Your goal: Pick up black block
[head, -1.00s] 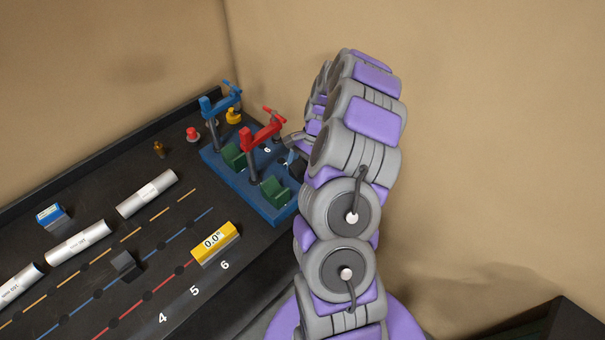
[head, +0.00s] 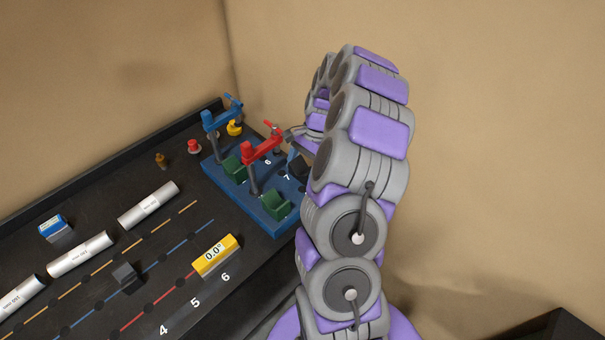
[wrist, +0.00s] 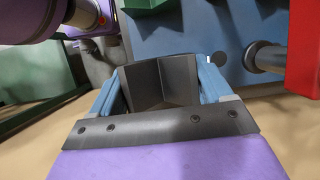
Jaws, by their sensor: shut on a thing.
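A black block (wrist: 178,84) with a V-shaped groove sits between the blue fingers of my gripper (wrist: 162,72) in the wrist view. The fingers are shut on its two sides. In the head view my gripper (head: 294,158) is at the right end of the blue fixture base (head: 282,228), partly behind my arm. A small dark part of the held block (head: 300,168) shows there, above the base near the number 7. Another dark block (head: 125,275) lies on the black table among the coloured lines, apart from my gripper.
The base carries a blue clamp (head: 222,118), a red clamp (head: 262,150) and green V-blocks (head: 276,204). Silver cylinders (head: 148,205), a yellow angle display (head: 215,255) and a blue-and-white box (head: 53,227) are on the table. A wall stands behind.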

